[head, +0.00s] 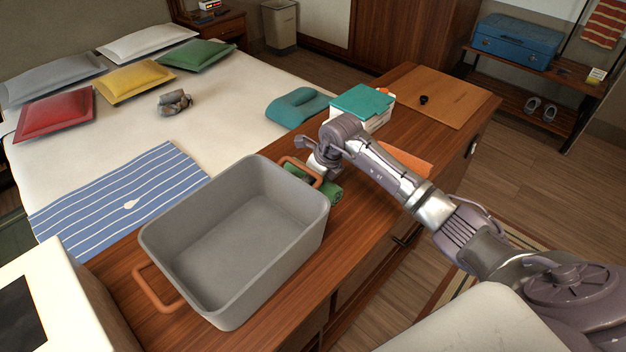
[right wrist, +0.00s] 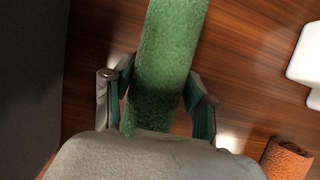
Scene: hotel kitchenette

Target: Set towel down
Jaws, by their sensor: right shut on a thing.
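A rolled green towel (head: 331,194) is at the wooden counter, just right of the grey bin's far right corner. In the right wrist view the green towel (right wrist: 168,55) runs lengthwise between the two fingers. My right gripper (head: 318,174) points down over it, and in the wrist view the gripper (right wrist: 157,98) is shut on the towel's sides. The arm and fingers hide part of the towel in the head view. I cannot tell whether its underside touches the counter (right wrist: 235,60). My left gripper is not in view.
A large empty grey bin (head: 235,230) with orange handles stands left of the gripper, very close. An orange rolled towel (head: 408,160) lies to the right, partly behind my arm. A white box with a teal top (head: 362,102) and a wooden board (head: 440,95) lie farther back.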

